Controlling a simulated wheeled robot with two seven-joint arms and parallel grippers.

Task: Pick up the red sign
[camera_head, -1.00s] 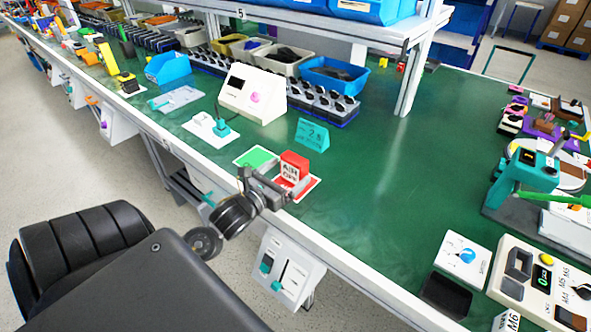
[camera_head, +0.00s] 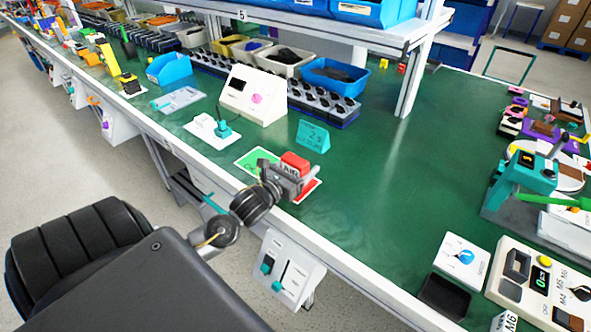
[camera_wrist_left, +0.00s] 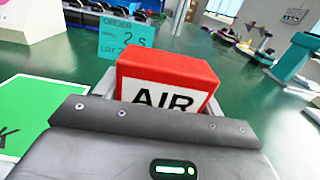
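The red sign (camera_head: 295,160) is a small block with a white panel lettered "AIR" and stands on a red-and-white card (camera_head: 310,188) near the bench's front edge. In the left wrist view the red sign (camera_wrist_left: 168,72) fills the middle, and the gripper body hides its lower part. My left gripper (camera_head: 288,174) is at the sign from the front, with its light grey fingers spread on either side of it. The fingers look open, but any contact with the sign is hard to see. My right gripper is not in view.
A green card (camera_head: 252,162) lies left of the sign. A teal order tent card (camera_head: 313,136) stands just behind. A white box with a pink knob (camera_head: 257,98) is further back left. The green bench top (camera_head: 390,190) is clear to the right.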

